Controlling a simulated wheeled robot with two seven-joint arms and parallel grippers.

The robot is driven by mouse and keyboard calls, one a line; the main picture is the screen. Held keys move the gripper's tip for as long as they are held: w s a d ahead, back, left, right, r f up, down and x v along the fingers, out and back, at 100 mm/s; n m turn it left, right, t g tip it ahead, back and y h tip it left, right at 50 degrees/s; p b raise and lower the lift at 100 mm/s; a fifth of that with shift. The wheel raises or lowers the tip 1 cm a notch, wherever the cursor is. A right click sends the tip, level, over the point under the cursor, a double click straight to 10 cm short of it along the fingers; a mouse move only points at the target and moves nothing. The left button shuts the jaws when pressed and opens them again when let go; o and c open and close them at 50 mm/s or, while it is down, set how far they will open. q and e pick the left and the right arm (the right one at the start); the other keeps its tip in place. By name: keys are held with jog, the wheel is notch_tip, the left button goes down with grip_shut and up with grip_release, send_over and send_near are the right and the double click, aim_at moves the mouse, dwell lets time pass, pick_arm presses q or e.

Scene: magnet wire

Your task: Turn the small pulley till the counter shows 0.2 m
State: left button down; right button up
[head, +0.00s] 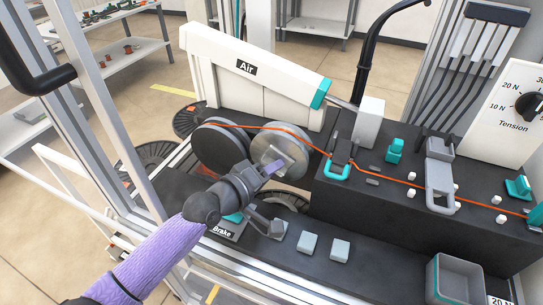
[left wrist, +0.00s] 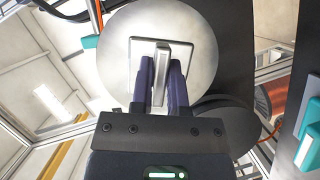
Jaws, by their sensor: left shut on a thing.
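The silver pulley (head: 293,147) is a round metal disc on the machine, with a square plate and a raised bar on its face. It fills the top of the left wrist view (left wrist: 195,35). My left gripper (head: 268,168) is at its face. In the left wrist view its two dark fingers (left wrist: 160,75) stand on either side of the upright bar (left wrist: 161,58) and are shut on it. The arm hides part of the pulley's lower left edge. I see no counter reading in either view. My right gripper is not in view.
An orange wire (head: 385,177) runs over the pulleys and right across the black bench. A dark disc (head: 215,150) stands left of the silver pulley. The white Air unit (head: 245,75) is behind. A Brake label (head: 222,231), white blocks and a grey bin (head: 455,280) are in front.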

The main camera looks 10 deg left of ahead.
pick_arm(q)
jog(key=m+y+p, duration=0.2)
jog(key=m+p, duration=0.2)
jog(key=p, duration=0.1)
jog(key=m+y+p, duration=0.3)
jog(key=m+p, duration=0.1)
jog(key=p, duration=0.1)
jog(key=shift+f+g+p, duration=0.1)
jog(key=shift+g+p, duration=0.3)
jog(key=shift+m, duration=0.3)
jog(key=c, duration=0.6)
grip_release()
